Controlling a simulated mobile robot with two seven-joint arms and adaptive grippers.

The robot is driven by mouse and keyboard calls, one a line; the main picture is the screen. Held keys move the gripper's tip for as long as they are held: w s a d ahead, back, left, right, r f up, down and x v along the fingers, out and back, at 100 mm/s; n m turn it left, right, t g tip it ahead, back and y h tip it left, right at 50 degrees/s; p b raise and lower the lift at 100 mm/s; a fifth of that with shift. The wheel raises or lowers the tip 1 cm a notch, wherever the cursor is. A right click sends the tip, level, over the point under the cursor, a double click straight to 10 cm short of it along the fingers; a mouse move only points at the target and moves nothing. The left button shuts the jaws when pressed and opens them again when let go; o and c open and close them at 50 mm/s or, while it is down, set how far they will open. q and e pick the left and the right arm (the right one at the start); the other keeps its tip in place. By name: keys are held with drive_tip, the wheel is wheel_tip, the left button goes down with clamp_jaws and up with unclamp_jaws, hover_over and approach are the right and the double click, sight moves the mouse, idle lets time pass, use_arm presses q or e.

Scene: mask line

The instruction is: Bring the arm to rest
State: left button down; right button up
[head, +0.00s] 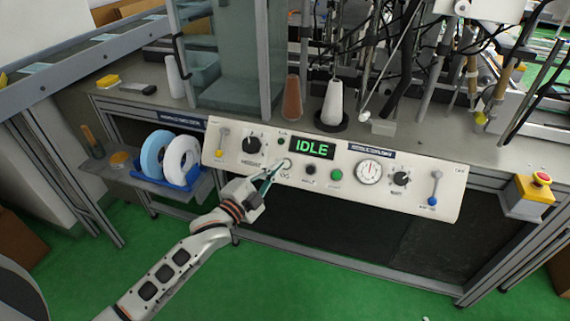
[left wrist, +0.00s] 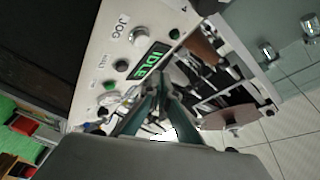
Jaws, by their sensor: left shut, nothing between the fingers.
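My left gripper (head: 275,171) is shut and empty in front of the white control panel (head: 235,160), its tips close to the JOG button (head: 287,163). I cannot tell whether they touch the panel. My left arm (head: 185,258) reaches up to it from the lower left. The display (head: 311,148) reads IDLE in green. In the left wrist view the closed fingers (left wrist: 161,90) point at the panel, below the IDLE display (left wrist: 152,60). The JOG button (left wrist: 138,37) shows beyond the tips. My right gripper is not in view.
The panel carries a black knob (head: 252,145), a green button (head: 335,175), a gauge (head: 369,172) and levers. A yellow emergency-stop box (head: 534,189) is at the right. A shelf with white and blue rolls (head: 183,160) is at the left. Green floor (head: 300,280) in front is clear.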

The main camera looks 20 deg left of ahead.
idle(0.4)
use_arm(q)
drive_tip(key=s+f+n+g+y+p, duration=0.1)
drive_tip(key=s+f+n+g, duration=0.1)
drive_tip(key=s+f+n, duration=0.2)
drive_tip(key=s+f+n+g+y, duration=0.1)
drive_tip(key=s+f+n, duration=0.3)
drive_tip(key=s+f, duration=0.6)
drive_tip(key=s+f+n+g+y+p, duration=0.1)
drive_tip(key=s+f+n+g, duration=0.3)
drive_tip(key=s, duration=1.3)
wheel_tip(320, 180, down, 3)
drive_tip(key=shift+f+p, duration=0.15)
drive_tip(key=shift+p, duration=0.2)
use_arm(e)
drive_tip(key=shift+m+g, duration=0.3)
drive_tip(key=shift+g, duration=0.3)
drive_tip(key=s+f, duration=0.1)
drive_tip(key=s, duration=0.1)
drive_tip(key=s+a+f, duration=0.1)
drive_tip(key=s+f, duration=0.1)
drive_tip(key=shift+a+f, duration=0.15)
use_arm(q)
drive_tip(key=shift+s+a, duration=0.1)
